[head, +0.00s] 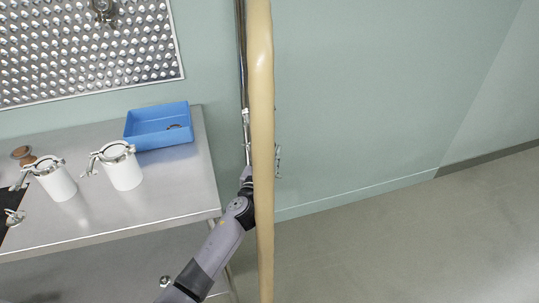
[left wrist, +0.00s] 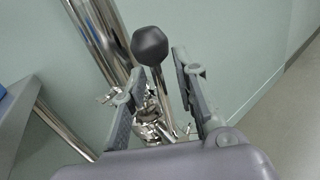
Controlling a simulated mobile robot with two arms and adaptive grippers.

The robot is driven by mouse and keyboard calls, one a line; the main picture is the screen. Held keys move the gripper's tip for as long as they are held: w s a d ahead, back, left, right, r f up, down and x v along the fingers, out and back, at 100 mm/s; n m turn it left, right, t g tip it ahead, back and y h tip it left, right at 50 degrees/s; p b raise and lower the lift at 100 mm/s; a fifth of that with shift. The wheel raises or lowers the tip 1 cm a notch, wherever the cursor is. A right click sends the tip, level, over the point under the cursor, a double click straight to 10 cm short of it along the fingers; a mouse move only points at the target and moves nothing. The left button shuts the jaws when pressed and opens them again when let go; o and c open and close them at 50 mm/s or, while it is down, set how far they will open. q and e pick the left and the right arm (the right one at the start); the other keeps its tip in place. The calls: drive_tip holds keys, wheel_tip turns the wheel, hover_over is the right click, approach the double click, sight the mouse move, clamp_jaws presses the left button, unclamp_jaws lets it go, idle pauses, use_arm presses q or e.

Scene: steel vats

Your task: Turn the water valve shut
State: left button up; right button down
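The water valve shows in the left wrist view as a lever with a black faceted knob (left wrist: 150,45) on a thin metal stem. Shiny clamp fittings (left wrist: 150,128) lie at its base, beside a steel pipe (left wrist: 97,40). My left gripper (left wrist: 159,66) is open, with one finger on each side of the stem; I see no clear contact. In the head view, my left gripper (head: 247,179) is at the lower end of the vertical pipe (head: 243,60), partly hidden behind a beige pole. The valve is mostly hidden there too. My right gripper is not in view.
The beige pole (head: 262,120) stands upright in front of the pipe. A steel table (head: 180,195) at left holds a blue tray (head: 150,140) and two white canisters (head: 125,172). A studded metal panel (head: 60,60) hangs above. The floor at right is clear.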

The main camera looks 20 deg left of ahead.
use_arm(q)
clamp_jaws()
drive_tip(key=shift+r, duration=0.15)
idle(0.5)
